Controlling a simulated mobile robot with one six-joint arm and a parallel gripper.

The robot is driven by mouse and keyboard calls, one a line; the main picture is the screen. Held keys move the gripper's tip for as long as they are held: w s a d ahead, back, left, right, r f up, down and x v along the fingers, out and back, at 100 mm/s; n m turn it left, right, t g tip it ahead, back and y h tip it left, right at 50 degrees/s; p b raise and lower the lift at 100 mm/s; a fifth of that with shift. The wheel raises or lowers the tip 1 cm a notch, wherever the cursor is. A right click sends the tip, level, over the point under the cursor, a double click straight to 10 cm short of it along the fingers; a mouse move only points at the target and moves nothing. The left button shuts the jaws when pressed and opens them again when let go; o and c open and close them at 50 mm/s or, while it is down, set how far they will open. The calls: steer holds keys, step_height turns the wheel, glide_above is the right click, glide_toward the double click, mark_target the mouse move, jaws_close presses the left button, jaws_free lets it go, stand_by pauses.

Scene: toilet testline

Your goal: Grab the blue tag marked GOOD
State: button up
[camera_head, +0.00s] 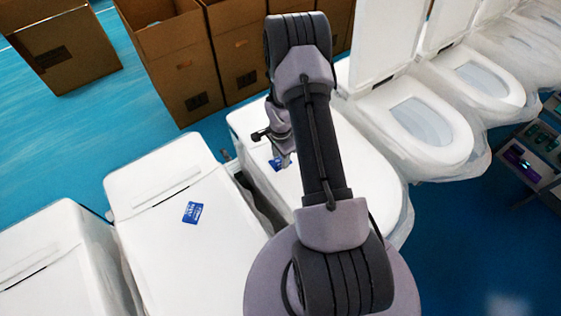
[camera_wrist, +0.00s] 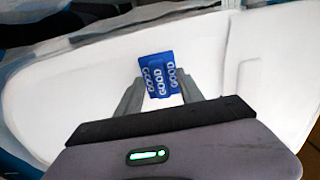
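A blue tag marked GOOD (camera_wrist: 160,76) shows in the wrist view against the white toilet surface. My gripper (camera_wrist: 160,82) has its two fingers apart, one on each side of the tag. I cannot tell whether the fingertips touch it. In the head view my gripper (camera_head: 283,163) points down over the white toilet (camera_head: 350,160), with the blue tag (camera_head: 275,163) at its tip, partly covered. A second blue tag (camera_head: 192,212) lies on the white toilet to the left (camera_head: 150,250); its print is too small to read.
More white toilets wrapped in film stand at the right (camera_head: 420,125) and lower left (camera_head: 60,260). Open cardboard boxes (camera_head: 180,60) line the back. A rack with small items (camera_head: 535,150) is at the right edge. Blue floor (camera_head: 130,120) is clear at left.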

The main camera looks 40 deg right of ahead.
steer(key=shift+w, duration=0.1)
jaws_close()
